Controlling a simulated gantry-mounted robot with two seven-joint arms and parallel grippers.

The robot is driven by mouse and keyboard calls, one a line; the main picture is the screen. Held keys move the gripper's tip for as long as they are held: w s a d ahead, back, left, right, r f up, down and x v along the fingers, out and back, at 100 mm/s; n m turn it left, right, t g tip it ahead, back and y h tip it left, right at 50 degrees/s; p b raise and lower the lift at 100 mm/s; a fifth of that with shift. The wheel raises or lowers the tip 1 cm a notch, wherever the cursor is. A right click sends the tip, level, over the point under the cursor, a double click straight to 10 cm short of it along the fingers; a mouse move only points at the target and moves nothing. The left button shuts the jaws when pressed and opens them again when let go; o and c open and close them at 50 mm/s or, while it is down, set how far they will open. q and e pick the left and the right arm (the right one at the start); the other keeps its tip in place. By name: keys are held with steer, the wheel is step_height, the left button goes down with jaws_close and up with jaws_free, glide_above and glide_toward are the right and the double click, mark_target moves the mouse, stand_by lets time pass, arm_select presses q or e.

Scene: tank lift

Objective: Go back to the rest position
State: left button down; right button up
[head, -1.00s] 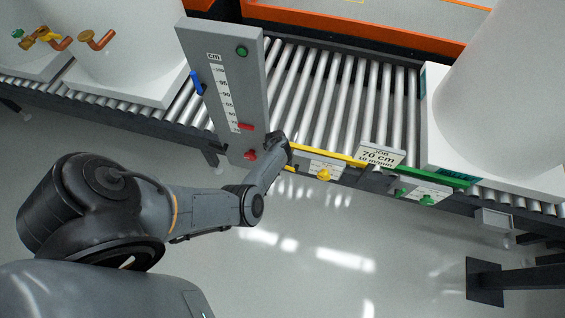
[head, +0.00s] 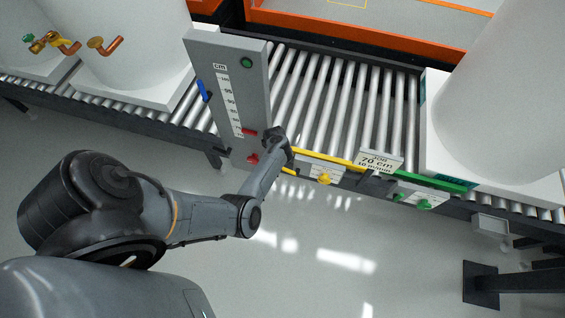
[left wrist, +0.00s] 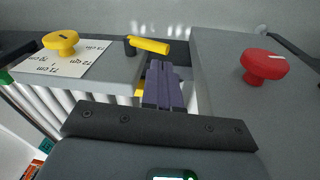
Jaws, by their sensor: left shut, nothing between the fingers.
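My left gripper (head: 275,140) is at the lower right edge of the grey gauge panel (head: 205,62), beside the red knob (head: 252,158). In the left wrist view its dark fingers (left wrist: 162,85) are together with nothing between them. They point at the gap between the panel, with its red knob (left wrist: 264,66), and a grey box with a yellow knob (left wrist: 61,42). A yellow bar (left wrist: 149,45) lies just beyond the fingertips; I cannot tell whether they touch it. My right gripper is in neither view.
A roller conveyor (head: 335,95) runs behind the panel. A "70 cm" sign (head: 380,160), a yellow knob (head: 324,177) and a green knob (head: 424,204) line its front edge. White tanks stand at left (head: 130,45) and right (head: 500,110). The floor (head: 330,270) in front is clear.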

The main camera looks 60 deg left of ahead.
arm_select(q)
steer(key=s+a+r+m+g+y+p, duration=0.1)
steer(key=s+a+r+m+y, duration=0.1)
steer(key=s, duration=0.6)
steer(key=s+a+r+m+g+y, duration=0.1)
steer(key=s+a+r+m, duration=0.1)
steer(key=s, duration=0.6)
steer(key=d+r+m+t+h, duration=0.1)
steer(key=d+r+m+t, duration=0.1)
steer(key=d+r, duration=1.1)
steer(key=d+r+m+t+h, duration=0.2)
steer(key=d+r+m, duration=0.1)
steer(key=d+r, duration=0.9)
step_height(320, 180, up, 29)
steer(key=d+p, duration=0.2)
steer(key=p, duration=3)
step_height(320, 180, down, 75)
steer(key=b, duration=7.5)
steer(key=shift+w+r, duration=0.15)
steer(key=shift+w, duration=0.1)
